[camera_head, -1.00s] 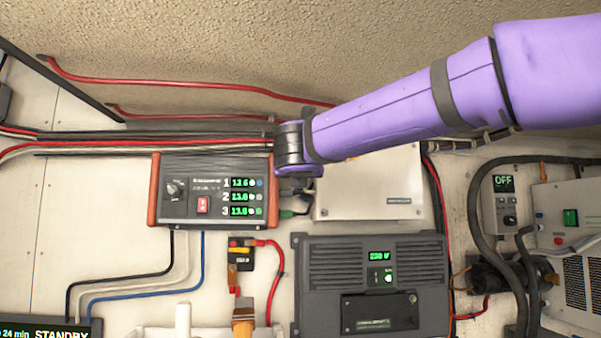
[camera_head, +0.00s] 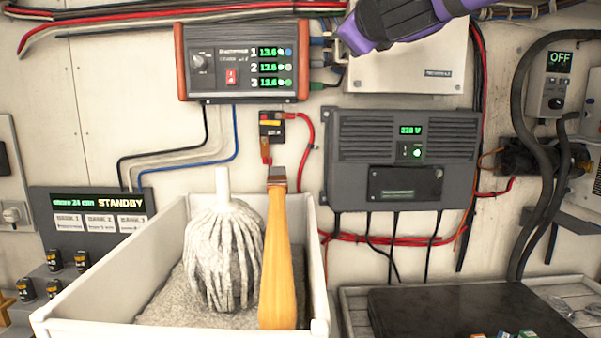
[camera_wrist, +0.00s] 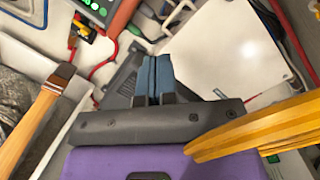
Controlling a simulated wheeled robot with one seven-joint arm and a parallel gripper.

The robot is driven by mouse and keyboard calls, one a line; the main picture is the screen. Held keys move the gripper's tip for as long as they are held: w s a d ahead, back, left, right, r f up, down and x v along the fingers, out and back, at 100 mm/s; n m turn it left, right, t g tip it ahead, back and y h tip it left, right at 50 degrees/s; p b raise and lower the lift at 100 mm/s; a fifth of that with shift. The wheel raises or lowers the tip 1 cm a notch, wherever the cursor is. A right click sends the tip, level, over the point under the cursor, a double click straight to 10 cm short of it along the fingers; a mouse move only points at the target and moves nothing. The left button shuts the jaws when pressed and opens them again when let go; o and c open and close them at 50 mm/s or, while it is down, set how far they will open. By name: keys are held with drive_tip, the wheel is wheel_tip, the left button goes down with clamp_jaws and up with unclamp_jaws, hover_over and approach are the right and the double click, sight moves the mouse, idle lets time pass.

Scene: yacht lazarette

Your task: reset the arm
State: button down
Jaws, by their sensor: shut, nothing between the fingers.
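My purple arm (camera_head: 405,15) enters the head view at the top, in front of the white box's upper part. In the wrist view my gripper (camera_wrist: 153,72) has its two blue-grey fingers pressed together with nothing between them. It points toward the wall equipment, over the dark grey unit and close to the white box in that picture. I cannot tell its exact distance from them. The fingertips cannot be made out in the head view.
A white bin (camera_head: 318,290) holds a mop head (camera_head: 222,255) and a wooden-handled brush (camera_head: 278,260). A red-ended charger (camera_head: 240,62), white box (camera_head: 420,75) and dark inverter (camera_head: 405,150) are on the wall. Yellow slats (camera_wrist: 265,130) lie close on the wrist view's right.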

drive_tip(key=s+d+f+n+g+h, duration=0.1)
drive_tip(key=s+d+f+n+g, duration=0.3)
drive_tip(key=s+d+f+n, duration=0.3)
drive_tip(key=s+d+f+n+g+h, duration=0.1)
drive_tip(key=s+d+f+n+g, duration=0.3)
drive_tip(key=f, duration=0.9)
drive_tip(key=s+d+f+n+g+h, duration=0.1)
drive_tip(key=s+d+f+n+g, duration=0.4)
drive_tip(key=s+d+f+n, duration=0.5)
drive_tip(key=s+f+n, duration=0.1)
drive_tip(key=s+n, duration=0.2)
drive_tip(key=s, duration=0.2)
drive_tip(key=shift+d+h, duration=0.15)
drive_tip(key=shift+h, duration=0.15)
drive_tip(key=shift+w+f, duration=0.1)
